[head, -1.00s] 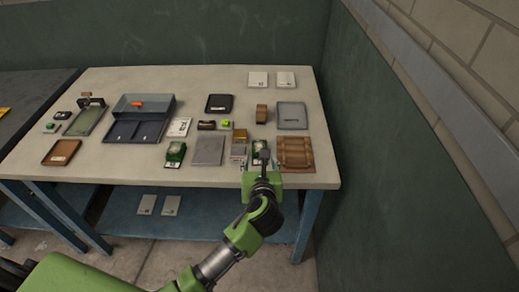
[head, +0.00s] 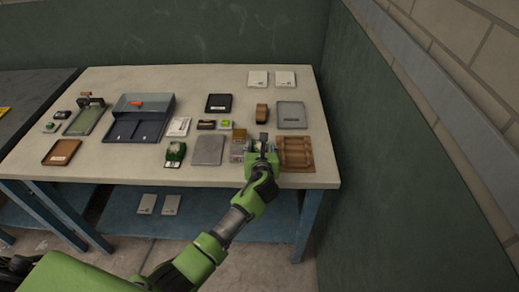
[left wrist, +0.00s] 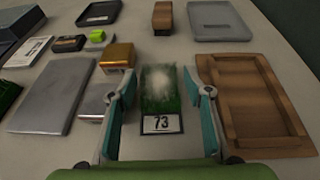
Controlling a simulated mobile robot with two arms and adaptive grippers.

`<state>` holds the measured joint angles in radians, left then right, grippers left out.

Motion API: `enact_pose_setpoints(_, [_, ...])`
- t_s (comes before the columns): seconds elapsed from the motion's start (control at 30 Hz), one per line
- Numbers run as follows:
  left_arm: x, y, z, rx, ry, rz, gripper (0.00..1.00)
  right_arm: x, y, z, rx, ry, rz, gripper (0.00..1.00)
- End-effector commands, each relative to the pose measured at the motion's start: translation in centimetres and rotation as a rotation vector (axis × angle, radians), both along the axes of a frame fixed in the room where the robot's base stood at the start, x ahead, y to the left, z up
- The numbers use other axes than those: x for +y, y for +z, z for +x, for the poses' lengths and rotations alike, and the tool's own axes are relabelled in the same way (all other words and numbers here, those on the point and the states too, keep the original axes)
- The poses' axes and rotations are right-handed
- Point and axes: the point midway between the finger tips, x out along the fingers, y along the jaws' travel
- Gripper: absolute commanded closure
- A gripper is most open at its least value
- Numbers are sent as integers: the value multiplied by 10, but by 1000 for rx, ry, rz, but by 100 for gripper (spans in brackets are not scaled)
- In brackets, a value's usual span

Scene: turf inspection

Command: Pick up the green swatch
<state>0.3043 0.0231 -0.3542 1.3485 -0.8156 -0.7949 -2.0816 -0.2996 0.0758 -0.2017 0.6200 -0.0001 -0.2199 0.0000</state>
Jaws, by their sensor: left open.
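A green turf swatch (left wrist: 160,88) with a pale patch and a label reading 73 lies on the table in the left wrist view. My left gripper (left wrist: 162,92) is open, with one teal-padded finger on each side of the swatch; I see no grip on it. In the head view my left gripper (head: 262,142) covers that spot near the table's front right, hiding most of the swatch. Another green swatch (head: 175,152) with a white label lies further left, and its edge shows at the left of the wrist view (left wrist: 8,94). My right gripper is not in view.
A wooden tray (left wrist: 231,108) lies close right of the fingers. A gold block (left wrist: 118,56) and a grey plate (left wrist: 55,95) are to the left. A brown block (left wrist: 162,18) and a grey tray (left wrist: 218,20) lie beyond. A wall (head: 400,180) stands right of the table.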

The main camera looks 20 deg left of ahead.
Motion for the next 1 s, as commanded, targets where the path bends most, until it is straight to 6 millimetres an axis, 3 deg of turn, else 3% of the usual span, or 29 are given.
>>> enact_pose_setpoints(0.27, [3, -3, 2, 4, 4, -1, 53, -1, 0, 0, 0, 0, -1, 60])
enact_pose_setpoints(0.37, [3, -3, 2, 3, 4, 0, 72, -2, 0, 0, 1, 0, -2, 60])
enact_pose_setpoints(0.77, [2, -1, 2, 2, 2, -1, 72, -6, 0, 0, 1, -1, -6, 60])
enact_pose_setpoints(1.0, [2, 19, 3, -2, 1, -1, 72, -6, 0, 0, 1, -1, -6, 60])
